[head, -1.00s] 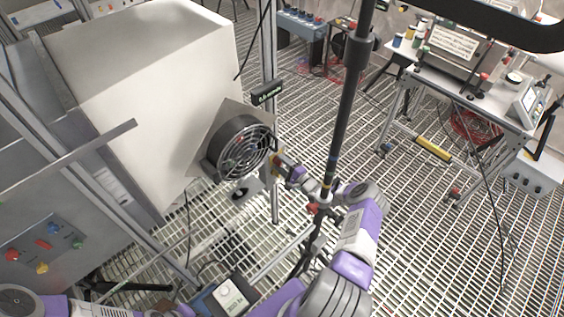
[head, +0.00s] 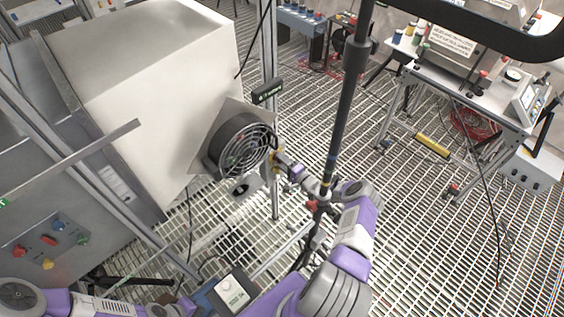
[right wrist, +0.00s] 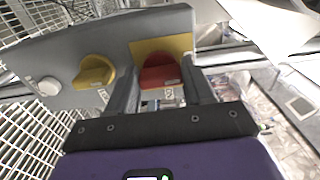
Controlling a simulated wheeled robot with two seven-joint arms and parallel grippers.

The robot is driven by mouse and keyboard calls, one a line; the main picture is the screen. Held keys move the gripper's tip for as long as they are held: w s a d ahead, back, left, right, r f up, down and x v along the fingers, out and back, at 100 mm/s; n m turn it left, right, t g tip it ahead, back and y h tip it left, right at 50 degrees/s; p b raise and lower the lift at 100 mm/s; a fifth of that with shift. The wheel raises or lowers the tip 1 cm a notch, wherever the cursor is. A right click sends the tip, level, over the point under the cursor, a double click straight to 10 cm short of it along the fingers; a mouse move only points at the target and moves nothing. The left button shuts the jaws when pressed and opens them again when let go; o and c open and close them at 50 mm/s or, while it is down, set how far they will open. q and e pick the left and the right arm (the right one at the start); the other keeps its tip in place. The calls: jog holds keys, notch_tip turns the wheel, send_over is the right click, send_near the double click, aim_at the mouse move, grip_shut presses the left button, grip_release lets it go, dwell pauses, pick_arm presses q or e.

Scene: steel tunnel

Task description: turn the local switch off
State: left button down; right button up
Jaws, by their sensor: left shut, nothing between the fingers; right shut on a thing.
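A grey switch box (right wrist: 60,62) fills the upper part of the right wrist view. It carries a red rotary switch (right wrist: 160,72) on a yellow plate (right wrist: 150,48). A yellow knob (right wrist: 95,71) sits to its left. My right gripper (right wrist: 163,88) has one finger on each side of the red switch and is shut on it. In the head view my right gripper (head: 281,161) reaches the small box beside the round fan, where the red switch is hard to make out. The switch labels are too small to read. My left arm shows at the bottom left, its gripper out of sight.
A round caged fan (head: 246,149) on a big pale housing (head: 165,80) is just left of my right gripper. A dark upright pole (head: 343,115) stands close to my right arm. A wheeled bench (head: 465,95) stands at the right. Open grating lies between.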

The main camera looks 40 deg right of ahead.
jog(key=o, duration=1)
jog(key=shift+o, duration=0.2)
jog(key=shift+s, duration=0.1)
jog(key=s, duration=0.7)
jog(key=shift+s+d+p, duration=0.25)
jog(key=shift+d+p, duration=0.1)
jog(key=shift+p, duration=0.1)
